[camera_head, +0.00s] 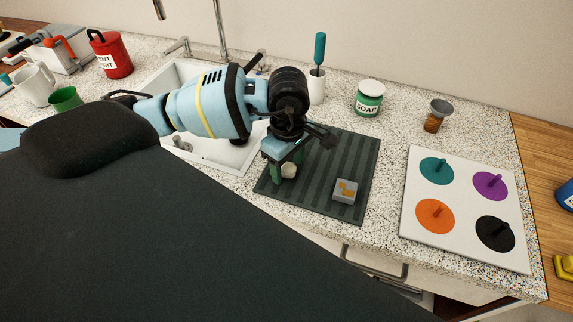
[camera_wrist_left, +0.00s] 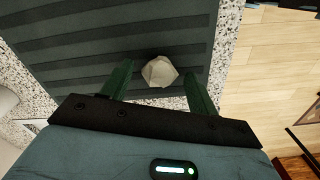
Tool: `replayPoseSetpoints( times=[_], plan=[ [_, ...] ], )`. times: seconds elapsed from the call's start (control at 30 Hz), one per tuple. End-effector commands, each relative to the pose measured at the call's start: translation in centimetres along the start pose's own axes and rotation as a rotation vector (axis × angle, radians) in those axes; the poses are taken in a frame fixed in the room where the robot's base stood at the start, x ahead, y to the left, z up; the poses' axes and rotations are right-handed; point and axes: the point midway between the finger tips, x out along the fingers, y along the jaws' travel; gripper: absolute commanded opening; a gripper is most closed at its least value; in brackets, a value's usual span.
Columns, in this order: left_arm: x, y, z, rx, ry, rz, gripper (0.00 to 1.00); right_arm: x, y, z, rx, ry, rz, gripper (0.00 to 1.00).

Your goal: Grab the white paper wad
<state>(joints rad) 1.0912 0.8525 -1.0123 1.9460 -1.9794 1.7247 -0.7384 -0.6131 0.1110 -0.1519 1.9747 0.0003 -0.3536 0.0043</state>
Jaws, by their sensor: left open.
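The white paper wad (camera_head: 289,170) lies on the dark ribbed mat (camera_head: 330,160), near its left edge. In the left wrist view the wad (camera_wrist_left: 160,72) sits between the two green fingers of my left gripper (camera_wrist_left: 158,85), toward their tips, with gaps on both sides. My left gripper (camera_head: 283,173) is open, pointing down over the left part of the mat, and it partly surrounds the wad in the head view. Whether the fingers touch the mat cannot be told. My right gripper is not in view.
A grey block with an orange mark (camera_head: 345,190) lies on the mat to the right of the wad. Behind stand a cup with a teal-handled brush (camera_head: 317,88) and a green soap jar (camera_head: 368,98). A white board with coloured discs (camera_head: 466,256) lies right. The sink (camera_head: 228,154) is left.

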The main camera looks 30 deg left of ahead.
Motion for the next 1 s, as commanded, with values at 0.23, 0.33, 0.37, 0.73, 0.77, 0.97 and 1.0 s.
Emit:
replayPoseSetpoints(
  times=[0.23, 0.33, 0.37, 0.73, 0.77, 0.97, 1.0],
  plan=[
    [0.81, -0.06, 0.04, 0.002, 0.000, -0.003, 0.60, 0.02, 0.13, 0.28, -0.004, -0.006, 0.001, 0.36],
    [0.80, -0.06, 0.05, 0.002, 0.000, -0.003, 0.57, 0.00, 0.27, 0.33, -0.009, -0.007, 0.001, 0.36],
    [0.80, -0.06, 0.05, 0.002, 0.000, -0.003, 0.53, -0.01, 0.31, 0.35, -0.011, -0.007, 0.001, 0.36],
    [0.77, -0.05, 0.05, 0.002, 0.000, -0.003, 0.12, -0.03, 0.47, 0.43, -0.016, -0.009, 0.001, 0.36],
    [0.77, -0.05, 0.05, 0.002, 0.000, -0.002, 0.12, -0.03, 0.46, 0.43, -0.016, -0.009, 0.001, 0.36],
    [0.74, -0.04, 0.05, 0.002, 0.000, -0.002, 0.12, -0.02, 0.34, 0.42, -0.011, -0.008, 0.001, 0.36],
    [0.69, -0.04, 0.05, 0.002, -0.001, -0.002, 0.12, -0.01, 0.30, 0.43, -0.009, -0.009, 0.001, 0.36]
  ],
)
